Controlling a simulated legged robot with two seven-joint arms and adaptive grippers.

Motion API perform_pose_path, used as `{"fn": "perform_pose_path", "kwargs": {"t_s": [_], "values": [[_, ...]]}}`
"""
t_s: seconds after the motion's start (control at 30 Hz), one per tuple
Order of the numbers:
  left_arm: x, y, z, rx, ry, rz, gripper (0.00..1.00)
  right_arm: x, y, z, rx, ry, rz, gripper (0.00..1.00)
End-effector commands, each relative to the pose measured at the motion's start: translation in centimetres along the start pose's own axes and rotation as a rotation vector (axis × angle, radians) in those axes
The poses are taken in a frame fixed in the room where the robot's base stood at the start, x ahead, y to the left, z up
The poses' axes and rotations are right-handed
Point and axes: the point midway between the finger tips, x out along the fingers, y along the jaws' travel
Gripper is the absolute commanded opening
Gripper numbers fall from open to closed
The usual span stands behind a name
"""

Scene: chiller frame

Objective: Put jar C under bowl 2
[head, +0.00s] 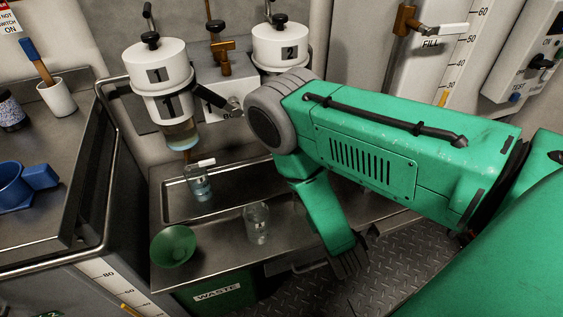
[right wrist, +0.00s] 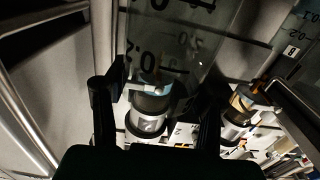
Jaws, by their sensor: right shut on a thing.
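Bowl 1 (head: 157,76) and bowl 2 (head: 281,46) are white numbered vessels mounted on the back wall. My right arm hides the space below bowl 2 in the head view. My right gripper (head: 347,262) is dark and partly hidden at the end of my green forearm. In the right wrist view my right gripper (right wrist: 155,115) is shut on a clear jar (right wrist: 185,40) with scale marks; its letter is not readable. One clear jar (head: 198,184) stands below bowl 1, and another (head: 257,224) stands on the bench front. Their letters are too small to read. My left gripper is not in view.
A shallow metal tray (head: 165,211) lies under the bowls. A green dish (head: 173,247) sits at the bench's front left. The left counter holds a blue container (head: 14,185) and a white cup (head: 58,97). A ribbed floor lies at the right.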

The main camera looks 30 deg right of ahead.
Motion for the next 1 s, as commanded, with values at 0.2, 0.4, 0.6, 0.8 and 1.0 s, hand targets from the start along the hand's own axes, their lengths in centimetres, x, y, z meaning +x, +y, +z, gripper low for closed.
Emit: {"fn": "perform_pose_path", "kwargs": {"t_s": [0.2, 0.4, 0.6, 0.8, 1.0], "values": [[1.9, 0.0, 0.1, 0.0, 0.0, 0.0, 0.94, 3.9, -0.6, -0.4, 0.002, 0.016, 0.001, 0.12], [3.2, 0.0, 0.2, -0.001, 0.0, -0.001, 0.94, 9.1, -0.6, -0.4, 0.001, 0.016, -0.003, 0.12], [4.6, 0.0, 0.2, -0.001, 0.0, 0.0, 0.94, 14.2, -0.2, -0.2, 0.005, 0.012, -0.003, 0.12], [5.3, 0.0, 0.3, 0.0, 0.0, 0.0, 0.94, 16.9, -0.4, -0.4, 0.002, 0.009, -0.003, 0.12], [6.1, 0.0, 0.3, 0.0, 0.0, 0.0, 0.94, 17.1, -0.6, 0.8, -0.002, 0.008, -0.004, 0.12]]}}
